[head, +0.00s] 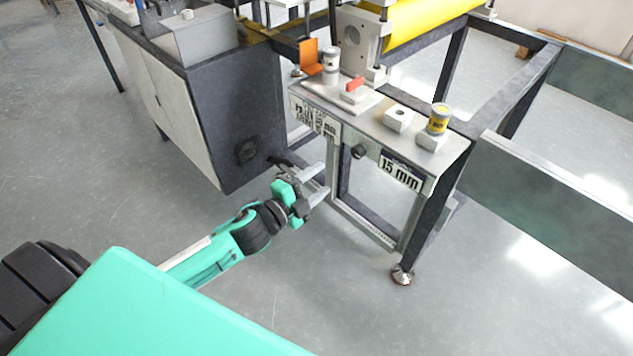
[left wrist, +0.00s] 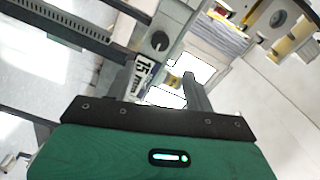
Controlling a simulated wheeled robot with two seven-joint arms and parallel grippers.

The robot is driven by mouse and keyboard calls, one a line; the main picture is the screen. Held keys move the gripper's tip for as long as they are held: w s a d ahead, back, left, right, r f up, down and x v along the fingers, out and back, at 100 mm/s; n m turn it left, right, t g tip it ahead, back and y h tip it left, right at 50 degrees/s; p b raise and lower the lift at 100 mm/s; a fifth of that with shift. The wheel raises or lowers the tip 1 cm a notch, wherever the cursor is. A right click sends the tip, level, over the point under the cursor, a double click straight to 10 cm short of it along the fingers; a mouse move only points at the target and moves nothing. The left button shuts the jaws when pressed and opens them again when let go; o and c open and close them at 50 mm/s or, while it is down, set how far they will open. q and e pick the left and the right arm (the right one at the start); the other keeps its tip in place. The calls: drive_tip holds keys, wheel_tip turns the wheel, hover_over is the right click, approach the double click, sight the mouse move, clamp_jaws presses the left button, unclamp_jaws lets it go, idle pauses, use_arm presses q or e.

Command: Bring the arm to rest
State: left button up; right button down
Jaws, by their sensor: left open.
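My left gripper (head: 318,184) is at the end of the green and black left arm, in the middle of the head view. It is open and empty, in the air below and to the left of the machine's front shelf. In the left wrist view its two grey fingers (left wrist: 160,95) stand apart with nothing between them. The right gripper is not in view.
A steel shelf (head: 448,150) with "15 mm" labels carries a yellow-labelled weight (head: 438,118), a grey weight (head: 330,65) and a red-topped block (head: 354,90). A dark machine cabinet (head: 235,125) stands left of the gripper. A yellow roller (head: 425,22) lies behind. The floor in front is clear.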

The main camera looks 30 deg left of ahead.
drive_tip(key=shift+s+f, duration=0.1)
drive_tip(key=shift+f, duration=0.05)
